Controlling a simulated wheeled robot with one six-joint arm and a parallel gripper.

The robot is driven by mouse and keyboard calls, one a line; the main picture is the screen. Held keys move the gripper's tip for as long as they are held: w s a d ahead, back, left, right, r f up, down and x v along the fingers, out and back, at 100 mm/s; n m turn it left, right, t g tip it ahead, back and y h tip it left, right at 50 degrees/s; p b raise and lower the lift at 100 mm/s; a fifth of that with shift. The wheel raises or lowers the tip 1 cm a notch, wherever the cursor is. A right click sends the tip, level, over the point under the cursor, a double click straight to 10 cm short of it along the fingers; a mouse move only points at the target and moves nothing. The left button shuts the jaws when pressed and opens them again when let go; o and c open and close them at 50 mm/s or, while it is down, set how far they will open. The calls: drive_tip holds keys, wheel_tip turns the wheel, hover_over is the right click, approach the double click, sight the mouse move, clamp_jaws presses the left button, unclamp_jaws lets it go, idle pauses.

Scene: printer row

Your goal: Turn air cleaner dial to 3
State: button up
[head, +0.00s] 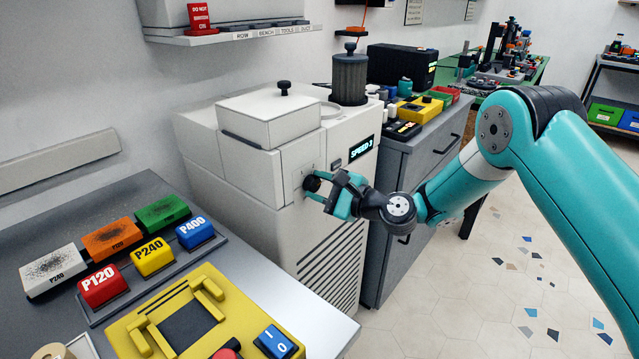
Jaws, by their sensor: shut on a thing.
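The air cleaner (240,190) is a large off-white cabinet in the middle of the head view. Its dial (312,183) is a small black knob on the front face. My gripper (324,188) has its teal fingers closed around the dial, partly covering it. A small display (361,147) to the right of and above the dial reads "SPEED" and a last character that looks like a 3 but is hard to read. The dial's pointer and any marks around it are too small or hidden to read.
A grey bench (60,225) at the left holds coloured grit blocks and a yellow sanding fixture (205,320). A grey cabinet (395,165) with small parts on top stands right of the cleaner. The tiled floor (490,290) below my arm is clear except for flat coloured chips.

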drive_tip(key=shift+m, duration=0.5)
drive_tip(key=o, duration=0.9)
drive_tip(key=shift+d, duration=0.1)
drive_tip(key=shift+b+v, duration=7.35)
drive_tip(key=shift+v, duration=1.3)
